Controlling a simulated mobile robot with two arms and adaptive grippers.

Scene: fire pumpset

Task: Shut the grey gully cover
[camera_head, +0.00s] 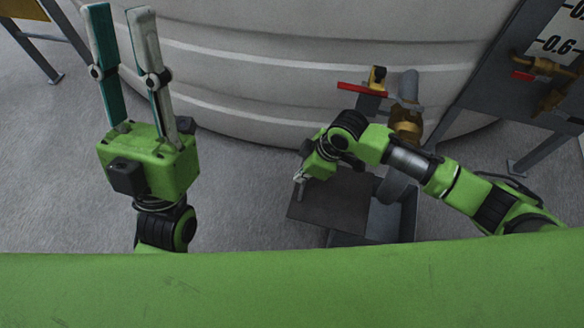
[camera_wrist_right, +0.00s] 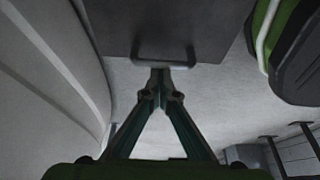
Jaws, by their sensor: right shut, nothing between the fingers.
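The dark grey gully cover (camera_head: 338,210) is a flat plate beside the pipework below the tank in the head view. It sits over part of a grey box-like gully (camera_head: 408,222); its exact tilt is hard to tell. In the right wrist view the cover (camera_wrist_right: 205,25) fills the top middle, with a U-shaped handle (camera_wrist_right: 190,52) at its near edge. My right gripper (camera_head: 298,184) is at the cover's left edge. Its fingertips (camera_wrist_right: 160,72) are together at the handle, with nothing held; contact is unclear. My left gripper (camera_head: 119,12) is open and empty, fingers pointing up.
A large pale ribbed tank (camera_head: 270,60) stands behind. A pipe with a brass fitting (camera_head: 406,125) and a red-handled valve (camera_head: 362,90) rise close to my right arm. A gauge panel (camera_head: 558,35) stands right. Grey floor (camera_head: 240,200) left of the cover is clear.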

